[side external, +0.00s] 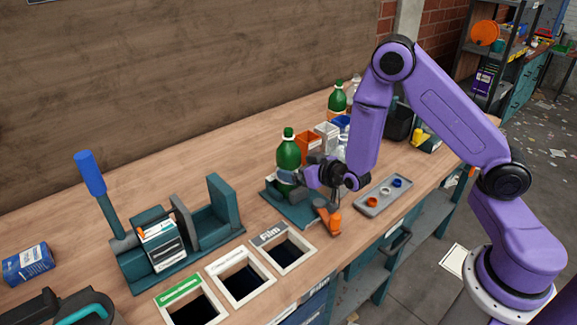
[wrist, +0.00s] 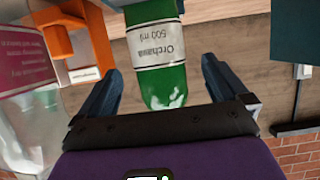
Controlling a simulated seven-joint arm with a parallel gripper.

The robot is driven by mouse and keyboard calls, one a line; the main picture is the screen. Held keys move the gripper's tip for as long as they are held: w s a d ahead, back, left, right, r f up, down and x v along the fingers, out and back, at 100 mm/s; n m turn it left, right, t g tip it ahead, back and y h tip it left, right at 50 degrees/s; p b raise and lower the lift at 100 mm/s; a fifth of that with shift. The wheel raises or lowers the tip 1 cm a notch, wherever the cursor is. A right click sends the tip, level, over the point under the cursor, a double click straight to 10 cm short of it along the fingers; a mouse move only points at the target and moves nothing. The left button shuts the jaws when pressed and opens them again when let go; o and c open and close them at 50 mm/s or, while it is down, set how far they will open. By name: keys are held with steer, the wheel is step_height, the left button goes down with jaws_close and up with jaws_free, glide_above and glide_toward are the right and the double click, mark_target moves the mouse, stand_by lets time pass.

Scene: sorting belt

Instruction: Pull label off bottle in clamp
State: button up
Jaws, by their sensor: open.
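In the wrist view my gripper (wrist: 160,70) is open, with one finger on each side of the bottle and a gap to both. The label is mostly hidden behind my gripper in the side view.
Three bins with pale rims, one marked Film (side external: 268,237), are set in the bench front. A grey tray (side external: 382,197) with small caps lies to the right. Orange (side external: 307,145) and other containers and bottles crowd behind. A lever press (side external: 165,240) stands left.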

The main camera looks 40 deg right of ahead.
steer(key=shift+x, duration=2.5)
steer(key=c, duration=1)
steer(key=shift+o, duration=1.1)
